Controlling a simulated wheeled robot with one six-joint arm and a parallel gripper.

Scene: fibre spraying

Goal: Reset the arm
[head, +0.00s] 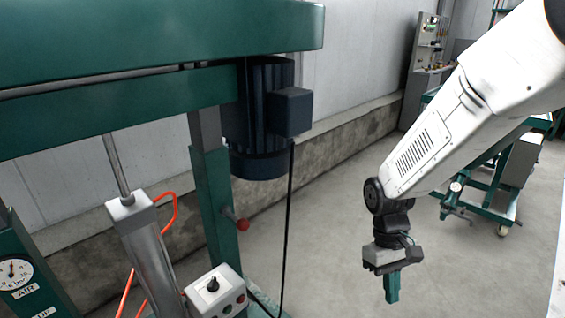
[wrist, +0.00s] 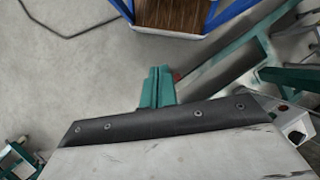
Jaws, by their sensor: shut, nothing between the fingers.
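My white arm comes in from the upper right of the head view and points down. My gripper (head: 392,297) hangs at its end, with short green fingers pointing at the floor. The fingers are together and hold nothing. In the wrist view the green fingers (wrist: 157,74) stick out past the dark plate edge, side by side. The gripper is in open air, apart from the machine, and touches nothing that I can see.
A green machine frame (head: 205,190) with a dark motor (head: 266,115) stands at the left. A control box (head: 215,292) with a knob sits low beside it. A green wheeled cart (head: 490,185) stands behind my arm. The concrete floor (head: 335,225) between them is clear.

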